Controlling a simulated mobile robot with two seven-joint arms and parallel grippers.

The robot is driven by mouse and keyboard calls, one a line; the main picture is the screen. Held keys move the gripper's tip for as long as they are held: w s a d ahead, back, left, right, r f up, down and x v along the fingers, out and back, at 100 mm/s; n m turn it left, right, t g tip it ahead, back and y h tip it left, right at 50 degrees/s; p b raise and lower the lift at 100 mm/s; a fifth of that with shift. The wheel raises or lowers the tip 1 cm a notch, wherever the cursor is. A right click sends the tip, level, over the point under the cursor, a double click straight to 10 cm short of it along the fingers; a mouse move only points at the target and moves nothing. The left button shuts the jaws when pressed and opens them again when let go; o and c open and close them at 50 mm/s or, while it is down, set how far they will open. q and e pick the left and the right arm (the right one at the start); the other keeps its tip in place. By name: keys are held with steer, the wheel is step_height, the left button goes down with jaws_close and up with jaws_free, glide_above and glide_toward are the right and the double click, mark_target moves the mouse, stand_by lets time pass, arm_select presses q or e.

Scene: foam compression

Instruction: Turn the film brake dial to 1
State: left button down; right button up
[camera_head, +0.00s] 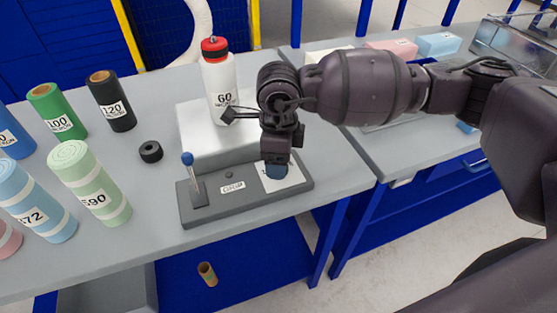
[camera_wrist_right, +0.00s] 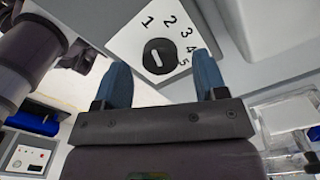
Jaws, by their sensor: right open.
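The film brake dial (camera_wrist_right: 157,55) is a round black knob with a small pale mark on a white plate (camera_wrist_right: 128,42) printed 1 to 5. I cannot tell which number the mark points at. In the wrist view, the blue fingers of my right gripper (camera_wrist_right: 161,68) stand open on either side below the dial, with nothing between them. In the head view, my right gripper (camera_head: 277,170) is low over the white plate (camera_head: 292,178) at the right end of a dark grey base (camera_head: 240,203) and hides the dial. My left gripper is not in view.
A lever with a blue knob (camera_head: 187,159) stands at the base's left end. A white bottle (camera_head: 218,80) with a red cap stands on a white block (camera_head: 190,135) behind. Film rolls (camera_head: 90,185) and a black ring (camera_head: 150,151) are on the left.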

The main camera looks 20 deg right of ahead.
step_height(320, 180, up, 9)
steer(key=shift+p, duration=0.3)
stand_by(0.5)
